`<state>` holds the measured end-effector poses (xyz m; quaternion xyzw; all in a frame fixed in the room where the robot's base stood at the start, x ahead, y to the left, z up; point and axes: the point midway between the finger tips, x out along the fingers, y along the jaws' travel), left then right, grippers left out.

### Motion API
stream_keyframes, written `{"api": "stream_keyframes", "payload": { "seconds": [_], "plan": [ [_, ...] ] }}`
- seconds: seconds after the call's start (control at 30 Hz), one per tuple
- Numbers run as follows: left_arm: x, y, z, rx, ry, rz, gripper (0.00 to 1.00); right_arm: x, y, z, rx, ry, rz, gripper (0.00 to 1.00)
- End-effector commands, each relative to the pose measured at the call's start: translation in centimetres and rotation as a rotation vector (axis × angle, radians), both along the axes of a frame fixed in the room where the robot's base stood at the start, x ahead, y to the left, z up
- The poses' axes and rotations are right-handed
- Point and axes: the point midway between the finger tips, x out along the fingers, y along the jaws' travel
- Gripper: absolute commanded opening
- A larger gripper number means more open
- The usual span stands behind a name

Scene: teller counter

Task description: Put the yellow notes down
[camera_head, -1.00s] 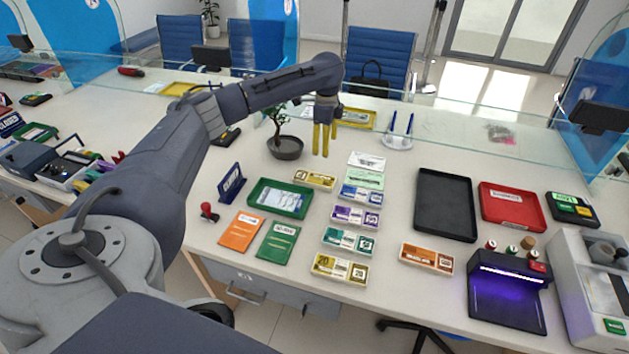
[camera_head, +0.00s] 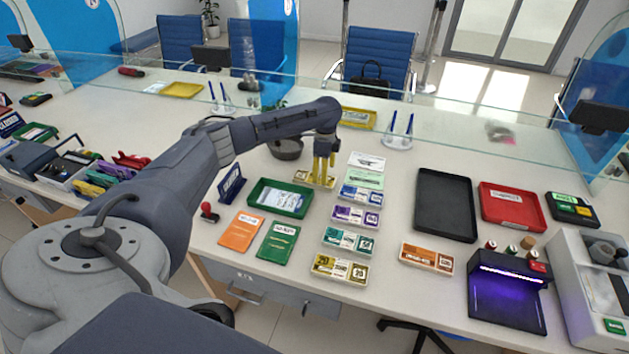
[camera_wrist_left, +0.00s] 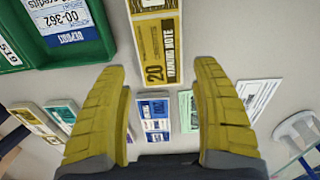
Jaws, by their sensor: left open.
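A yellow note bundle (camera_head: 303,178) lies flat on the counter, partly hidden behind the fingers of my left gripper (camera_head: 321,183). In the left wrist view the bundle (camera_wrist_left: 154,45), marked 20 and training note, lies beyond and between the two spread yellow fingers (camera_wrist_left: 160,68). The left gripper is open and empty, pointing down over the bundle; I cannot tell how high. A second yellow bundle (camera_head: 340,267) lies nearest me at the front of a column of bundles. My right gripper is not in view.
A green tray (camera_head: 252,197) with a slip stands left of the gripper. Blue (camera_head: 361,195), purple (camera_head: 356,217) and green (camera_head: 348,241) bundles form a column.

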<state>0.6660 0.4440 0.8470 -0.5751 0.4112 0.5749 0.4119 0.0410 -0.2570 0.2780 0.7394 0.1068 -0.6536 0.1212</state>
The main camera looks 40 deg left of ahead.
Motion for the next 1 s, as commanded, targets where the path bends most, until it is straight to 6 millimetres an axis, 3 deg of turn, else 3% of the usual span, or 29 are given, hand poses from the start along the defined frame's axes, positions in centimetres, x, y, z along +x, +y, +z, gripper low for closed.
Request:
{"api": "stream_keyframes", "payload": {
  "seconds": [0.4, 0.77, 1.0],
  "plan": [
    [0.0, 0.3, -4.5, -0.001, 0.002, 0.000, 0.65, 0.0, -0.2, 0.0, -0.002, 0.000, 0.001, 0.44],
    [0.0, 0.3, -4.8, 0.000, 0.001, 0.000, 0.65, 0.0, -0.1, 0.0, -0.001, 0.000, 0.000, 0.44],
    [0.0, 0.3, -4.8, 0.000, 0.001, 0.000, 0.37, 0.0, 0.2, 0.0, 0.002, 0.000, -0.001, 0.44]
  ]
}}
